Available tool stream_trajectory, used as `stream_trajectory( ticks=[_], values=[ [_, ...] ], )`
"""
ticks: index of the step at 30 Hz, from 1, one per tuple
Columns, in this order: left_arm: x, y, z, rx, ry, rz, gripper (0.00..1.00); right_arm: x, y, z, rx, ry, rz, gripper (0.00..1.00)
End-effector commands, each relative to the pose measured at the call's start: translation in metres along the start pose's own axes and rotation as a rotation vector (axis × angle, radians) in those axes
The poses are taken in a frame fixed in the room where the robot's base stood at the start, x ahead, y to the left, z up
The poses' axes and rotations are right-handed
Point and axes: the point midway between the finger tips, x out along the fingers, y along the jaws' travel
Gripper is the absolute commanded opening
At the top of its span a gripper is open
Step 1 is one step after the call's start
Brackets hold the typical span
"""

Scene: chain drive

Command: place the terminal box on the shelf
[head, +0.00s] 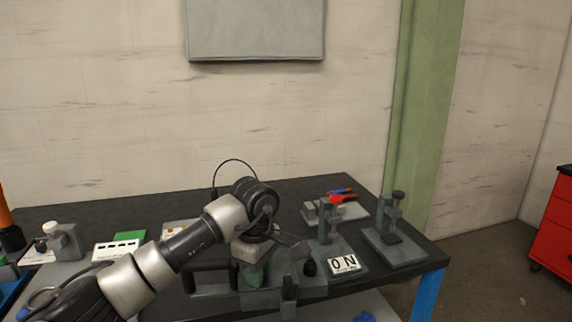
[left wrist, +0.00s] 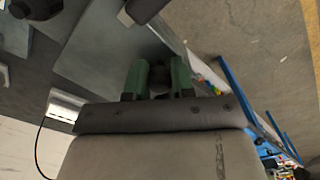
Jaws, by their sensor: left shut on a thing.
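My left gripper (head: 252,276) is over the front part of the dark table, pointing down. In the left wrist view its two green fingers (left wrist: 159,80) are closed on a small dark piece (left wrist: 158,82), mostly hidden between them. I cannot tell whether this is the terminal box. In the head view a grey fixture (head: 287,283) is right beside the fingers. A light surface (head: 372,302) below the table's front edge may be a shelf. No terminal box can be made out with certainty. My right gripper is not in view.
On the dark table (head: 300,190) are a fixture with an ON plate (head: 344,264), a clamp stand (head: 393,235), a tray with red and blue tools (head: 342,198) and a green block (head: 129,235). A grey panel (head: 255,30) hangs on the wall. A red cabinet (head: 556,232) stands right.

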Motion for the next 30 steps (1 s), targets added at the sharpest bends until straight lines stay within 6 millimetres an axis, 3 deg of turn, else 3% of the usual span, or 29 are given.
stream_trajectory(
  ticks=[2,17,23,30],
  values=[
    [-0.001,-0.001,-0.002,0.009,0.000,0.006,0.00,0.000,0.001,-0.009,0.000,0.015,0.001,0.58],
    [0.034,-0.050,-0.023,0.274,0.014,0.028,0.00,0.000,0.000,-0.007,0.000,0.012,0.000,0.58],
    [0.058,-0.094,-0.032,0.475,0.023,0.030,0.00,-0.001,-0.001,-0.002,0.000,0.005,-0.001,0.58],
    [0.088,-0.173,-0.033,0.800,0.023,0.019,0.00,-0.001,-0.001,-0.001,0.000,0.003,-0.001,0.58]
  ],
)
